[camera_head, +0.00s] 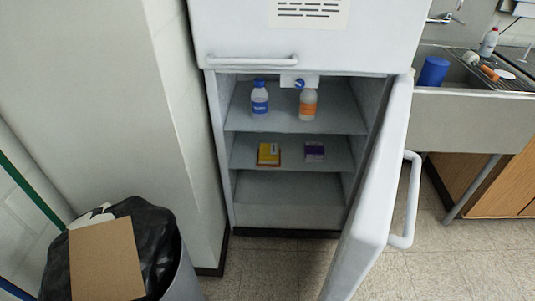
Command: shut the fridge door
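The fridge (290,215) stands in the middle of the head view, with its lower compartment open. Its lower door (375,190) is hinged on the right and stands wide open, swung out toward me. The door has a white bar handle (411,200) on its outer face, on the right. A yellow box (268,153) and a purple box (314,151) lie on the shelf below. The upper door (310,35) is shut. Neither of my grippers is in view.
A bin (185,280) with a black bag and a piece of cardboard (105,260) stands at the lower left. A wall (180,130) borders the fridge's left side. A sink (480,105) with a blue cup is at the right. Floor (450,260) right of the door is clear.

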